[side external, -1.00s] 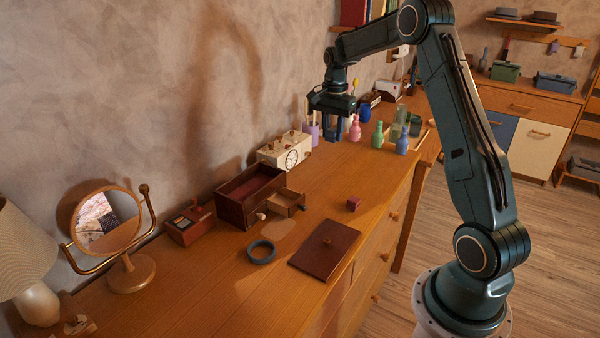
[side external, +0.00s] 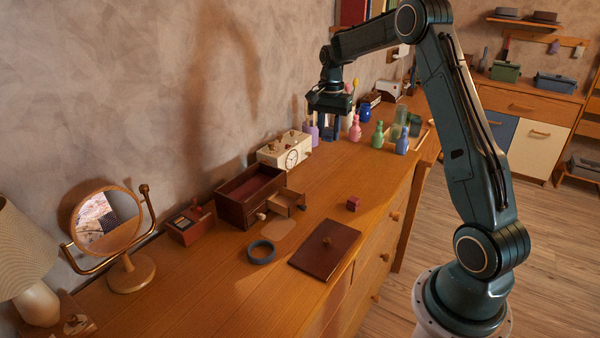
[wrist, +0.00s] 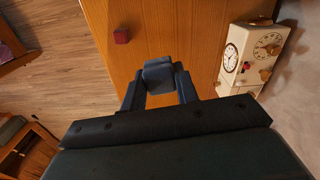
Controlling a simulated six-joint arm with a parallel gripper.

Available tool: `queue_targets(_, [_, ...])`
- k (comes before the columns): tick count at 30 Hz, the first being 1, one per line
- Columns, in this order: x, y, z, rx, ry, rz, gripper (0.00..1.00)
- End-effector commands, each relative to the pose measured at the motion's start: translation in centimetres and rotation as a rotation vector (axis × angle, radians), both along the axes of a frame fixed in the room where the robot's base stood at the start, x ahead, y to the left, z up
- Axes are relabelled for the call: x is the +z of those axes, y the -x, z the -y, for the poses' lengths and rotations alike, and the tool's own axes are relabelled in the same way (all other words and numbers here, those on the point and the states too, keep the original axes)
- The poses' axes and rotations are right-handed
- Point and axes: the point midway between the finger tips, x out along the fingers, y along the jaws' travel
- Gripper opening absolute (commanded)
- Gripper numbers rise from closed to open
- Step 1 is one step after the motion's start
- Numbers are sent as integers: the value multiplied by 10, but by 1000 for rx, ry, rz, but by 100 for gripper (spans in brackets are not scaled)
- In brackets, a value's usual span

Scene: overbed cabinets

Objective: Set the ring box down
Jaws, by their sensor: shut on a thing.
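My gripper (wrist: 159,88) is shut on a small dark blue box, the ring box (wrist: 158,72), which sits between the two fingertips in the wrist view. In the side view my gripper (side external: 329,133) points down over the back part of the wooden dresser top (side external: 330,180), between the cream clock and the coloured bottles. There the held box is hard to tell from the dark fingers. I cannot tell whether its underside touches the dresser.
The cream clock (side external: 285,150) stands to the left, by the wall. Several small bottles (side external: 378,134) stand to the right. A small dark red cube (side external: 353,204), a flat brown lid (side external: 325,249) and an open box (side external: 250,194) are nearer. Bare wood lies between clock and cube.

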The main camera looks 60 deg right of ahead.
Motion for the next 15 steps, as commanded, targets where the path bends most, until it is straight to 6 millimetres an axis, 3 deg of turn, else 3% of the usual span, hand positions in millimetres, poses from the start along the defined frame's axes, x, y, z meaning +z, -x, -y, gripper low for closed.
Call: queue_targets(15, [7, -31, -51, 629, 2, 1, 9])
